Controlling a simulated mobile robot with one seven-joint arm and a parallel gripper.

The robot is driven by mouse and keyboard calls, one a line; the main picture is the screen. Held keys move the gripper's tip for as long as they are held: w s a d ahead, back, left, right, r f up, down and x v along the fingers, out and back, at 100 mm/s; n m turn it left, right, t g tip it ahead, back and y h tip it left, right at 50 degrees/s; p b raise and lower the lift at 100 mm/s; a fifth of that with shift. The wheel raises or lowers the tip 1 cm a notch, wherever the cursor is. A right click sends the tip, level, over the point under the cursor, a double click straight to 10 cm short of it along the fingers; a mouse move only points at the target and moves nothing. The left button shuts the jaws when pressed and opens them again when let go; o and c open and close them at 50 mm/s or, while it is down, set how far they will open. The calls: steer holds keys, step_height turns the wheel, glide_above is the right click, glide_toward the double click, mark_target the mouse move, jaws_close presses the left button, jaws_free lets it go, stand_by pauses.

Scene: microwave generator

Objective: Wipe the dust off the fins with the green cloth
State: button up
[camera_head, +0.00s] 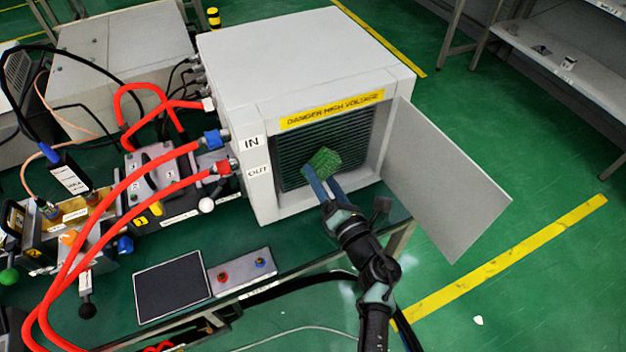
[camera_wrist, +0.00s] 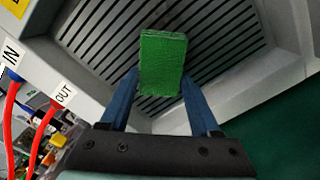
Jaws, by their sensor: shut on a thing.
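The green cloth (camera_head: 323,161) is a folded pad held between the blue fingers of my gripper (camera_head: 322,180). In the wrist view the cloth (camera_wrist: 162,62) sticks out past the fingertips of my gripper (camera_wrist: 160,85), which is shut on it. The dark fins (camera_head: 345,130) are horizontal slats in the open front of the white cabinet. In the wrist view the fins (camera_wrist: 215,35) lie behind the cloth, which hides part of them. The cloth is in front of the fins; I cannot tell whether it touches them. Dust is too fine to make out.
The cabinet (camera_head: 300,50) has a yellow danger label (camera_head: 331,108) above the fins. Its door (camera_head: 445,180) stands open to the right. Red hoses (camera_head: 125,190) run into its left side at IN and OUT. A black panel (camera_head: 172,288) lies on the green bench at front left.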

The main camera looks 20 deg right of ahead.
mark_target(325, 164)
steer(key=shift+w+d+b, duration=0.15)
steer(key=shift+d+b, duration=0.6)
steer(key=shift+d, duration=1.25)
steer(key=shift+w+d+b, duration=0.1)
steer(key=shift+d+b, duration=0.65)
steer(key=shift+d, duration=1.25)
steer(key=shift+w+r+p, duration=0.15)
steer(key=shift+r+p, duration=0.65)
steer(key=shift+r, duration=0.25)
steer(key=shift+s+a+f+p, duration=0.15)
steer(key=shift+a+p, duration=0.5)
steer(key=shift+a, duration=2.4)
steer(key=shift+s+a+p, duration=0.15)
steer(key=shift+a+p, duration=0.45)
steer(key=shift+a, duration=2.4)
steer(key=shift+r+p, duration=1)
steer(key=shift+d+f+b, duration=0.2)
steer(key=shift+d+b, duration=0.25)
steer(key=shift+d, duration=2.05)
steer(key=shift+w+d+r+b, duration=0.1)
steer(key=shift+d+b, duration=0.15)
steer(key=shift+d, duration=0.6)
steer(key=shift+w+d+r+b, duration=0.1)
steer(key=shift+d+b, duration=0.1)
steer(key=shift+d, duration=0.6)
steer(key=shift+d+b, duration=0.8)
steer(key=shift+d, duration=1.2)
